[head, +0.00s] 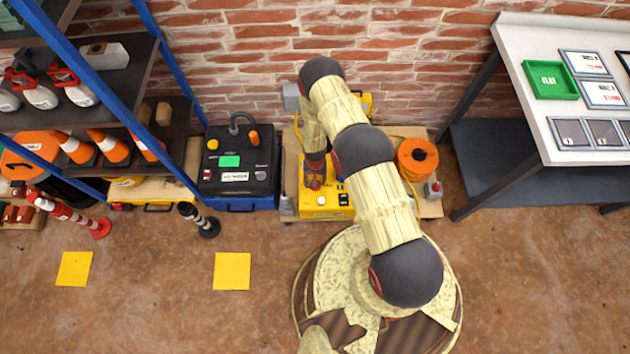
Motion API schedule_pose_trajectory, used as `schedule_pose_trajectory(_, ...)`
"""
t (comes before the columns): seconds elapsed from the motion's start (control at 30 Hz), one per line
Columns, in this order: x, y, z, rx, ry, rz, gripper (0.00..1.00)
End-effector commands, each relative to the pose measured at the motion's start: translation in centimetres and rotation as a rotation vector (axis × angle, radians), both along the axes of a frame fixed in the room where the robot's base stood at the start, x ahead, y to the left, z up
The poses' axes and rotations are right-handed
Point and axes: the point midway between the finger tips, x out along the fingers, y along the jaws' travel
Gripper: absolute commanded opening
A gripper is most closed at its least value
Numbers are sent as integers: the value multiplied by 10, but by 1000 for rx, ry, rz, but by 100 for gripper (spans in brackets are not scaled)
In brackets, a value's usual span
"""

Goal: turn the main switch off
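A yellow box (327,213) stands on a wooden board by the brick wall. Its front part shows a white round knob (321,201) and small black parts (343,199), which may be switches. I cannot tell which of these, if any, is the main switch. My gripper (316,184) points down over the left part of the yellow box, just behind the white knob. Whether it touches the box is unclear, and its fingers are too small to tell open from shut. My arm hides the box's back and right side.
Left of the board is a black case (238,165) with a green screen. An orange cable reel (417,160) sits on the right. A blue-posted shelf (130,100) and a white-topped table (520,70) flank the area.

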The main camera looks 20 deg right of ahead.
Motion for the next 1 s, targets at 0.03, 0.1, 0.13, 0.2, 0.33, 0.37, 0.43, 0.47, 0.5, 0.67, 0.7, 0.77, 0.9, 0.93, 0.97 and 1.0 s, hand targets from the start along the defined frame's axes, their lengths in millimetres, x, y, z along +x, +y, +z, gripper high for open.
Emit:
schedule_pose_trajectory(0.03, 0, 0, 0, 0, 0, 2, 17)
schedule_pose_trajectory(0.1, 0, 0, 0, 0, 0, 2, 17)
schedule_pose_trajectory(0.13, 0, 0, 0, 0, 0, 2, 44)
schedule_pose_trajectory(0.2, 0, 0, 0, 0, 0, 2, 48)
schedule_pose_trajectory(0.33, 0, 0, 0, 0, 0, 1, 55)
schedule_pose_trajectory(0.37, 0, 0, 0, 0, 0, 1, 57)
schedule_pose_trajectory(0.43, 0, 0, 0, 0, 0, 1, 61)
schedule_pose_trajectory(0.47, 0, 0, 0, 0, 0, 0, 61)
schedule_pose_trajectory(0.5, 0, 0, 0, 0, 0, 0, 61)
schedule_pose_trajectory(0.67, 0, 0, 0, 0, 0, 0, 61)
schedule_pose_trajectory(0.7, 0, 0, 0, 0, 0, 0, 61)
schedule_pose_trajectory(0.77, 0, 0, 2, 0, 0, 0, 61)
schedule_pose_trajectory(0.9, 1, 0, 11, 0, -1, 0, 61)
schedule_pose_trajectory(0.93, 1, 0, 15, 0, -1, 0, 61)
schedule_pose_trajectory(0.97, 2, 0, 19, 0, -2, 0, 61)
schedule_pose_trajectory(1.0, 1, 0, 25, 0, -2, 0, 61)
